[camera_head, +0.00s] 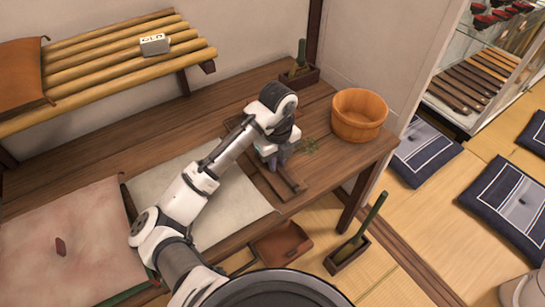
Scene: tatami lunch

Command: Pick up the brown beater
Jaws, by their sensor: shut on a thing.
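My gripper (277,163) points down over the back right part of the wooden table, and its fingers look closed. A long brown wooden piece, which I take to be the brown beater (288,183), lies right at and under the fingers, running from upper left to lower right. My gripper is shut on it, though the wrist and fingers hide the place of contact. I cannot tell whether it is clear of the table top.
A pale mat (215,205) and a stained pinkish cushion (60,240) lie left. A brown dustpan (281,243) is below the table's front edge. A slatted shelf (110,70) is behind.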

